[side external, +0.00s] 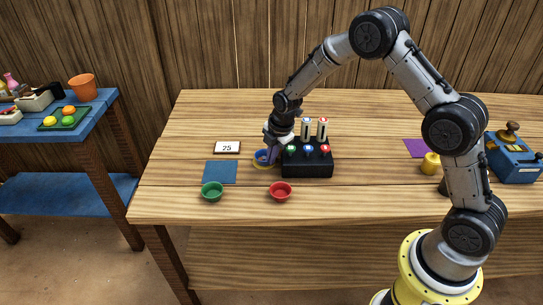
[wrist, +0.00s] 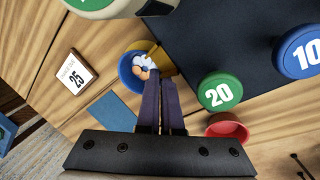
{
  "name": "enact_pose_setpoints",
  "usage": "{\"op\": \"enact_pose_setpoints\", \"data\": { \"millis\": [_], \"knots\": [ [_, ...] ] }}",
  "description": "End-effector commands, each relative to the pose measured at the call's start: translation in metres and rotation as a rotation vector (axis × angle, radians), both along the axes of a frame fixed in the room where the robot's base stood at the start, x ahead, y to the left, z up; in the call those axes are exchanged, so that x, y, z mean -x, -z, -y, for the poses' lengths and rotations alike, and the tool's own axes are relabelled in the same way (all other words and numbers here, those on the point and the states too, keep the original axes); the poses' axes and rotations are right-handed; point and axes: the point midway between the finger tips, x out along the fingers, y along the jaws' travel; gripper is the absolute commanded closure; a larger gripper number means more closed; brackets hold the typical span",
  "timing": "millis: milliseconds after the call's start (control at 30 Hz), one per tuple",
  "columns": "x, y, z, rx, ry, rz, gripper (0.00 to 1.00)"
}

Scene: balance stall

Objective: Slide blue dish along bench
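The blue dish (side external: 261,154) stands on the bench just left of the black block, with a yellow patch showing at its edge. In the wrist view the blue dish (wrist: 125,72) holds several small white and orange round things. My gripper (side external: 272,156) is low at the dish's right side. In the wrist view its two dark fingers (wrist: 161,88) lie together with only a thin line between them and nothing seen in them. The fingertips overlap the dish's near right edge; I cannot tell whether they touch it.
The black block (side external: 307,168) with coloured, numbered knobs stands close on the right. A card reading 25 (side external: 227,147) and a blue square mat (side external: 220,172) lie left. Green (side external: 212,192) and red (side external: 280,192) bowls stand in front. The bench's far left is clear.

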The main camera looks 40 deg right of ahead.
Motion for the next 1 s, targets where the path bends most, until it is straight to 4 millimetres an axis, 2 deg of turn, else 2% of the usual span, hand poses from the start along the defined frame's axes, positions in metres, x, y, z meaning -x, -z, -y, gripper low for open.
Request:
{"op": "enact_pose_setpoints", "data": {
  "millis": [267,1000],
  "knots": [
    [-0.006,0.000,-0.012,0.000,-0.003,0.000,1.00],
    [-0.041,0.000,-0.084,0.000,-0.002,0.000,1.00]
  ]
}}
